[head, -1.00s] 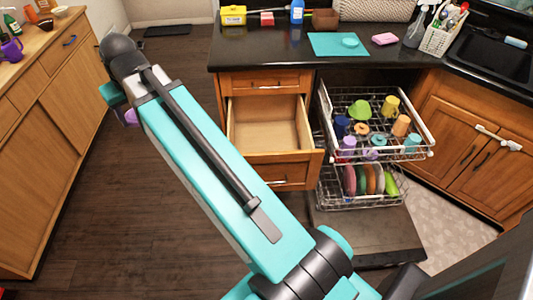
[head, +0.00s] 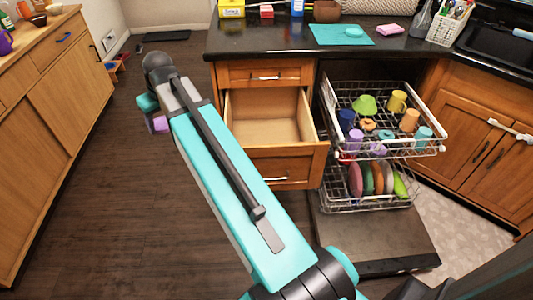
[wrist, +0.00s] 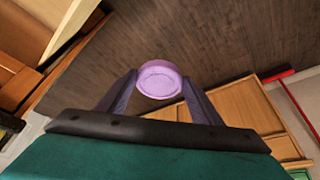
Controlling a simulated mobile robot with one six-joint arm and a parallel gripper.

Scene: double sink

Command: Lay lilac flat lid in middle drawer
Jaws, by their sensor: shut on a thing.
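The lilac flat lid (wrist: 159,79) is a round, shallow disc held between the fingertips of my gripper (wrist: 158,86) in the wrist view. In the head view a small part of the lilac lid (head: 160,124) shows below the end of my arm, and my fingers are mostly hidden there. The middle drawer (head: 268,132) is pulled open under a shut top drawer (head: 265,74), and its visible inside is empty. My gripper and the lid are left of the open drawer, apart from it, over the dark floor.
A dishwasher with pulled-out racks (head: 385,148) full of cups and plates stands right of the drawer. A black counter (head: 280,42) with a turquoise mat (head: 325,36) lies above. A wooden cabinet (head: 70,110) is at the left. The floor between is clear.

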